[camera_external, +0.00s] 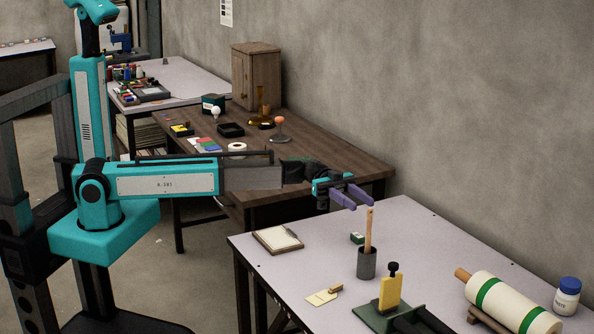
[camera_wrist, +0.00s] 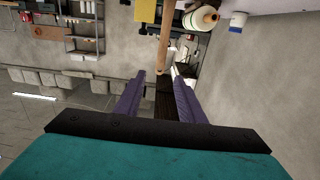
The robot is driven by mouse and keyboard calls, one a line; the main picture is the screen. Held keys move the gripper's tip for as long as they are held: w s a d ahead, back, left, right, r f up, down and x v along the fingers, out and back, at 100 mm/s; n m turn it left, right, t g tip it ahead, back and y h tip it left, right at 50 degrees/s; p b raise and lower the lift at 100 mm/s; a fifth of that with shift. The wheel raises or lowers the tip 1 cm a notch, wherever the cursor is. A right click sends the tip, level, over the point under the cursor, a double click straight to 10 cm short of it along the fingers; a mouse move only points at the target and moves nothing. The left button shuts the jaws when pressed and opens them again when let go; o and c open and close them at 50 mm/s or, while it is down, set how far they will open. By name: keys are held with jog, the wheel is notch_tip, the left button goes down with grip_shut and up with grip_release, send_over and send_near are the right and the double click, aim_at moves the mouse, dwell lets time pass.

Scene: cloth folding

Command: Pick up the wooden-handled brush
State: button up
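A slim wooden handle (camera_external: 370,230) stands upright out of a dark grey cup (camera_external: 367,264) on the light table; its lower end is hidden inside the cup. My gripper (camera_external: 360,201) is open and empty, with its purple fingers close to the handle's upper end in the external view. In the wrist view the handle (camera_wrist: 165,35) comes down from the top edge towards the gap between the fingertips (camera_wrist: 158,72). I cannot tell whether it lies between them or just beyond. A dark shape shows between the fingers; I cannot tell what it is.
A brown desk (camera_external: 330,160) stands behind.

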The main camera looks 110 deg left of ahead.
aim_at(370, 210)
jog(key=shift+p+x, duration=0.3)
jog(key=shift+x, duration=2.3)
jog(key=p+x, duration=0.1)
jog(key=x, duration=0.4)
jog(key=shift+d+f, duration=0.15)
jog(key=shift+f, duration=0.05)
grip_shut()
